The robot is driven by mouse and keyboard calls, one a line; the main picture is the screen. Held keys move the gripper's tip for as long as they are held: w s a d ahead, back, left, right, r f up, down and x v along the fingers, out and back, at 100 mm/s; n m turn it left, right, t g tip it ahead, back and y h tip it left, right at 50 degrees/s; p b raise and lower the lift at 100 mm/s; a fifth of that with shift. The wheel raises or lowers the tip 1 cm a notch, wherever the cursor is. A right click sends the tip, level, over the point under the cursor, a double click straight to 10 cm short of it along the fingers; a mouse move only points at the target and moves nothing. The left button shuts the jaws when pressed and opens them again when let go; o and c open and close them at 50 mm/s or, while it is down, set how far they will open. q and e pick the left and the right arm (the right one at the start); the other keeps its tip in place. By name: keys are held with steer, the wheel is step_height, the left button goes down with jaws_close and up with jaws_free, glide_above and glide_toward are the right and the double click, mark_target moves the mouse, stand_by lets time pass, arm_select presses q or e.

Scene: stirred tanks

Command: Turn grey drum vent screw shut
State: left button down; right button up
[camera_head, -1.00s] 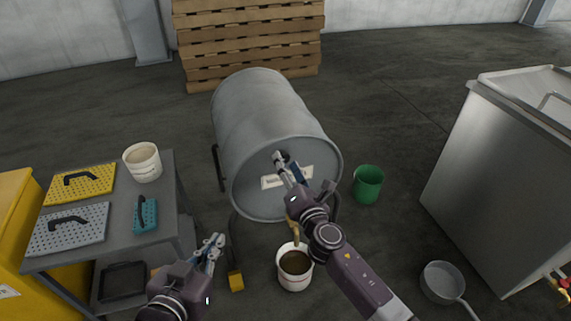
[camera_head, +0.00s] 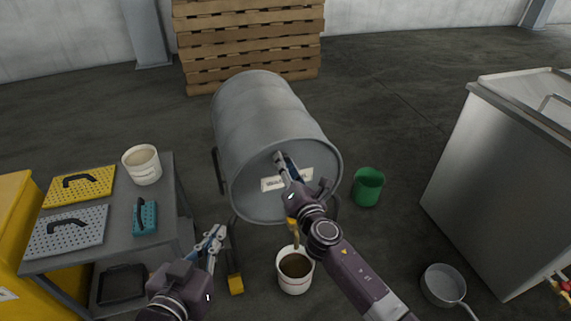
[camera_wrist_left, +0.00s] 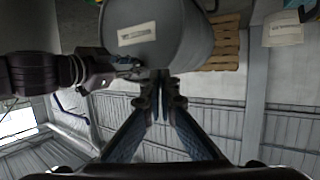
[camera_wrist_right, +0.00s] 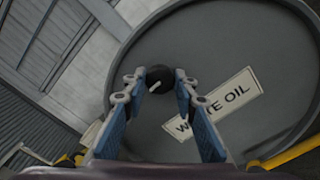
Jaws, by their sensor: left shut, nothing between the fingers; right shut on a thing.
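The grey drum (camera_head: 265,130) lies on its side on a stand, its end face towards me. A label on that face reads as waste oil in the right wrist view (camera_wrist_right: 213,105). The vent screw (camera_wrist_right: 160,78) is a dark round knob with a pale bar, near the rim. My right gripper (camera_wrist_right: 158,84) is shut on the vent screw; the arm hides it in the head view, where the gripper (camera_head: 280,160) touches the drum face. My left gripper (camera_head: 217,236) is shut and empty, low and left of the drum; its fingertips meet in the left wrist view (camera_wrist_left: 160,78).
A white bucket of brown liquid (camera_head: 294,268) stands below the drum's front. A green bucket (camera_head: 367,187) stands right of it, a steel tank (camera_head: 500,165) further right. A grey cart (camera_head: 165,210) with perforated plates and a white tub (camera_head: 142,164) stands left. A pan (camera_head: 441,285) lies on the floor.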

arm_select(q)
steer(key=s+a+f+g+y+p, duration=0.1)
steer(key=s+a+f+g, duration=0.3)
steer(key=s+f, duration=0.6)
steer(key=shift+f+g+y+p, duration=0.4)
steer(key=shift+g+p, duration=0.45)
steer(key=shift+g, duration=0.55)
arm_select(e)
steer(key=shift+f+m, duration=0.1)
steer(key=shift+m, duration=9)
arm_select(q)
steer(key=shift+r, duration=0.1)
arm_select(e)
steer(key=o, duration=1.2)
steer(key=shift+c, duration=0.2)
